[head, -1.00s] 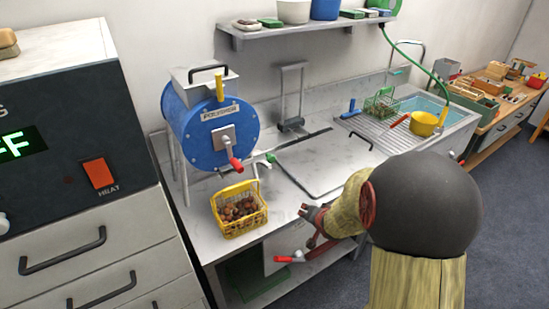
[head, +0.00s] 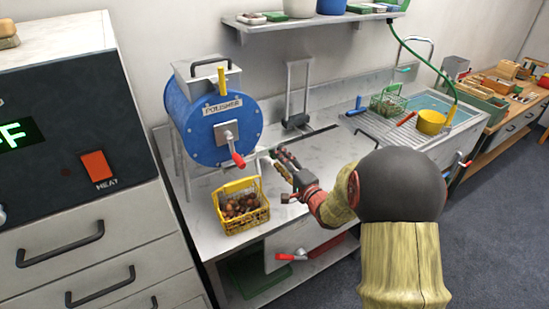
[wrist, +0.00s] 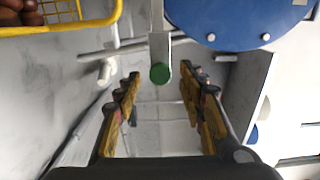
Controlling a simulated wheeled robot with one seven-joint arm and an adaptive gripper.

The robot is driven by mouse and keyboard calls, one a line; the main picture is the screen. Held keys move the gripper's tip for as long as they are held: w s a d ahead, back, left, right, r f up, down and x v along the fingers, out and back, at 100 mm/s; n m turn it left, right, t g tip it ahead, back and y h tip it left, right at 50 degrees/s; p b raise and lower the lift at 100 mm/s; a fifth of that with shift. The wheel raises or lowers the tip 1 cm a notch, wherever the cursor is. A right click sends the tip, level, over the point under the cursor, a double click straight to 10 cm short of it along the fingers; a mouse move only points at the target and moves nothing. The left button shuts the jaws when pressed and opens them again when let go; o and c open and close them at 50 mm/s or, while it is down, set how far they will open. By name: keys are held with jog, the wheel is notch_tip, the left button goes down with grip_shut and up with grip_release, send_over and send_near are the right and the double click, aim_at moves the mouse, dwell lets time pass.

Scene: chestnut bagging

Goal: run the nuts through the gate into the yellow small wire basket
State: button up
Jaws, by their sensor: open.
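The yellow wire basket (head: 243,223) stands on the counter below and in front of the blue polisher drum (head: 203,133), with brown nuts (head: 238,206) inside. A corner of the basket also shows in the wrist view (wrist: 62,29). A lever with a green end (wrist: 160,72) hangs below the drum in the wrist view. My gripper (head: 278,160) is open and empty, right of the basket, near the drum's lower right. In the wrist view its fingers (wrist: 160,92) stand on either side of the green end, apart from it. In the head view the gripper mostly hides this lever.
A red-handled latch (head: 237,158) sticks out from the drum's front. A shelf (head: 300,22) hangs above.

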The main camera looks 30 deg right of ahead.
aim_at(274, 158)
jog(key=shift+w+a+b, duration=0.1)
jog(key=shift+w+b, duration=0.3)
jog(key=shift+w, duration=1.45)
jog(key=shift+c, duration=0.3)
grip_shut()
